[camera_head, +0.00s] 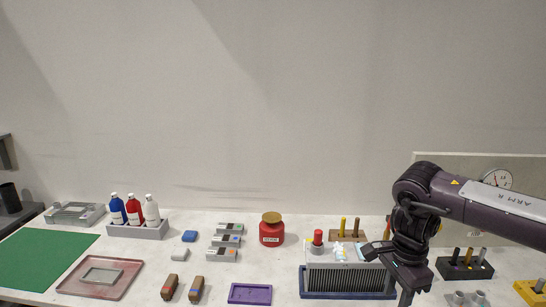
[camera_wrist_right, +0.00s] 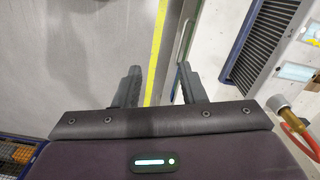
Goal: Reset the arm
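My right arm (camera_head: 480,205), marked ARM R, comes in from the right in the head view and bends down at the wrist. My right gripper (camera_head: 408,292) hangs fingers down near the front edge of the table, at the right end of a ribbed block (camera_head: 345,278) on a dark blue base. In the right wrist view my right gripper (camera_wrist_right: 160,84) has its two dark fingers apart with nothing held between them. My left arm and left gripper are not in view.
The white table (camera_head: 250,285) holds a red jar (camera_head: 271,232), bottles in a rack (camera_head: 137,230), a purple tray (camera_head: 250,294) and a green mat (camera_head: 45,258). Dark and yellow holders (camera_head: 464,270) stand at the right. A red hose (camera_wrist_right: 302,140) shows in the wrist view.

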